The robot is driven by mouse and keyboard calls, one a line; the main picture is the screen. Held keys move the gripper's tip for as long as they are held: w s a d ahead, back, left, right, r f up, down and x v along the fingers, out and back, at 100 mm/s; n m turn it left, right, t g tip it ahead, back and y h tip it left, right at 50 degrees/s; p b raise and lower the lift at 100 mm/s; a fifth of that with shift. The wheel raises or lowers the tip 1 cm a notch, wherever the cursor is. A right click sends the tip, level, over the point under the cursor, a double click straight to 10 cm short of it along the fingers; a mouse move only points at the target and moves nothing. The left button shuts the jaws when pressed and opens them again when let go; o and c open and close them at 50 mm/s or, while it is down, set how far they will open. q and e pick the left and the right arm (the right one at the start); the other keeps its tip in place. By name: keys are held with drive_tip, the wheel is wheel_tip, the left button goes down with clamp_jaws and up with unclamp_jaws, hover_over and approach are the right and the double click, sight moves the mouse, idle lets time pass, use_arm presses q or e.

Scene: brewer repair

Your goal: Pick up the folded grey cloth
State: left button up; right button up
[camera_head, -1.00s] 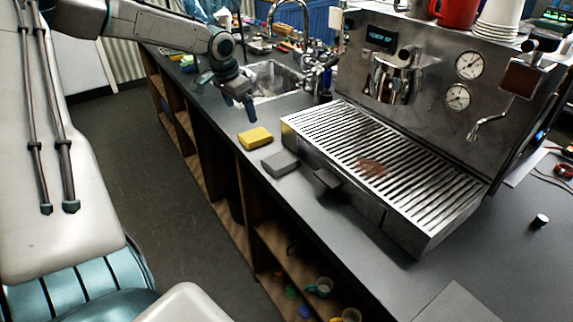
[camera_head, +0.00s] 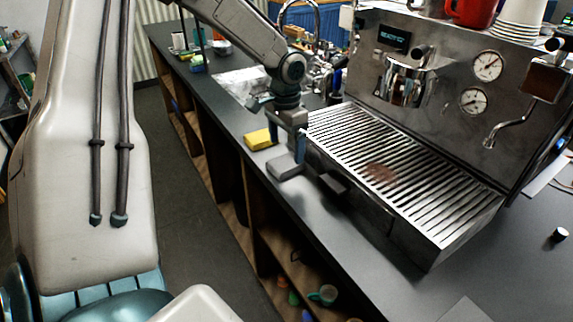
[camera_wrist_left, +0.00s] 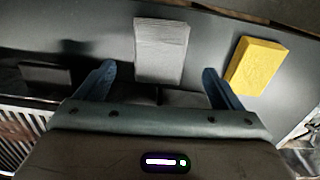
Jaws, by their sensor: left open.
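The folded grey cloth (camera_head: 284,170) lies flat on the dark counter, beside the front left corner of the drip tray. My left gripper (camera_head: 296,153) is over the cloth in the head view and partly covers it. In the left wrist view the cloth (camera_wrist_left: 161,50) lies ahead, between the lines of the two spread fingers (camera_wrist_left: 160,82). The fingers are open with nothing between them. I cannot tell their exact height above the cloth. My right gripper is not in view.
A yellow sponge (camera_head: 260,139) lies just beyond the cloth, and also shows in the left wrist view (camera_wrist_left: 257,65). The espresso machine's slatted drip tray (camera_head: 400,175) stands close on the right. The counter's front edge is close on the left.

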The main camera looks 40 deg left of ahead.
sight(286, 162)
use_arm(q)
drive_tip(key=shift+d+f+p, duration=0.1)
drive_tip(key=shift+f+p, duration=0.3)
drive_tip(key=shift+f, duration=2)
drive_tip(key=shift+c, duration=0.7)
drive_tip(key=c, duration=0.9)
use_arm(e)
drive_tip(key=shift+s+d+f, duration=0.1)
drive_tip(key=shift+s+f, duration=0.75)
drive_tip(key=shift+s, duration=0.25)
